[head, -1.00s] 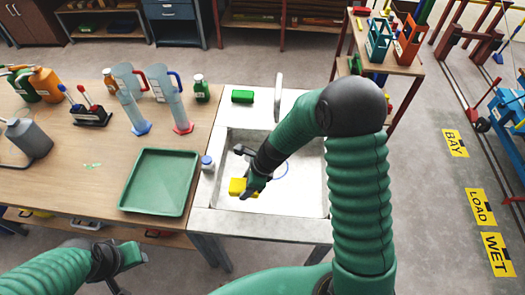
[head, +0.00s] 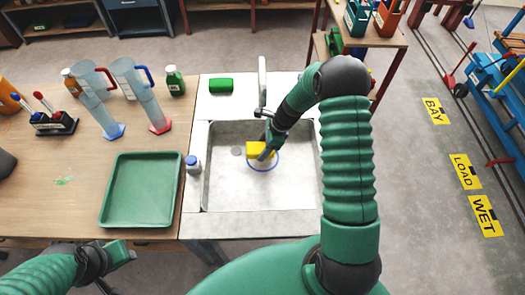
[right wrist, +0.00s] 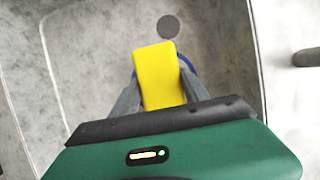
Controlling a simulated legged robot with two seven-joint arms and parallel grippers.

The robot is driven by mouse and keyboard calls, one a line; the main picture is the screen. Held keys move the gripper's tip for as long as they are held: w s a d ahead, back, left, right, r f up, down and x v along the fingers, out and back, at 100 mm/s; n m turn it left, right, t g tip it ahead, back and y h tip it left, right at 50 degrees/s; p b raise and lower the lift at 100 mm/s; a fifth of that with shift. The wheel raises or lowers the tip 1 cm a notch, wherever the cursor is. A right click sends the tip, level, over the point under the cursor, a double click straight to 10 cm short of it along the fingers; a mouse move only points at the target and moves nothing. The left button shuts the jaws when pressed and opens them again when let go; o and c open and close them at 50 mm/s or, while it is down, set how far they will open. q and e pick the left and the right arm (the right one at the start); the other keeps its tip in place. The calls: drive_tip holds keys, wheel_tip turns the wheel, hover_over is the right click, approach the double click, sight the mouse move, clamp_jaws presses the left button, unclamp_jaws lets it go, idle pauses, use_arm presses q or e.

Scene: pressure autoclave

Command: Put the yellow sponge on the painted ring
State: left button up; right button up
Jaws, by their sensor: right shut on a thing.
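The yellow sponge (head: 258,149) is over the sink basin, held by my right gripper (head: 266,152). In the right wrist view the sponge (right wrist: 158,76) sits between the two grey fingers of the right gripper (right wrist: 160,90). The painted blue ring (head: 263,167) is on the basin floor. The sponge covers the ring's far part in the head view; in the right wrist view the ring (right wrist: 187,64) shows partly behind the sponge. I cannot tell whether the sponge touches the floor. My left gripper (head: 122,254) is at the lower left, away from the sink; its fingers are unclear.
The sink basin (head: 225,195) has a drain (head: 236,151) left of the ring and a tap (head: 262,80) behind. A green block (head: 221,85) lies on the back ledge. A small blue-capped bottle (head: 193,164) stands at the left rim. A green tray (head: 141,190) is on the table.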

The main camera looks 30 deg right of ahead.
drive_tip(key=f, duration=0.2)
drive_tip(key=d+f, duration=0.1)
drive_tip(key=shift+s+f, duration=0.15)
drive_tip(key=shift+f, duration=0.2)
drive_tip(key=shift+a, duration=0.15)
drive_tip(key=o, duration=1.2)
drive_tip(key=shift+a, duration=0.1)
drive_tip(key=shift+o, duration=0.4)
drive_tip(key=shift+d+r, duration=0.15)
drive_tip(key=shift+d, duration=0.05)
drive_tip(key=shift+d+r, duration=0.15)
drive_tip(key=shift+r, duration=0.1)
drive_tip(key=v, duration=1.1)
drive_tip(key=shift+s+r, duration=0.1)
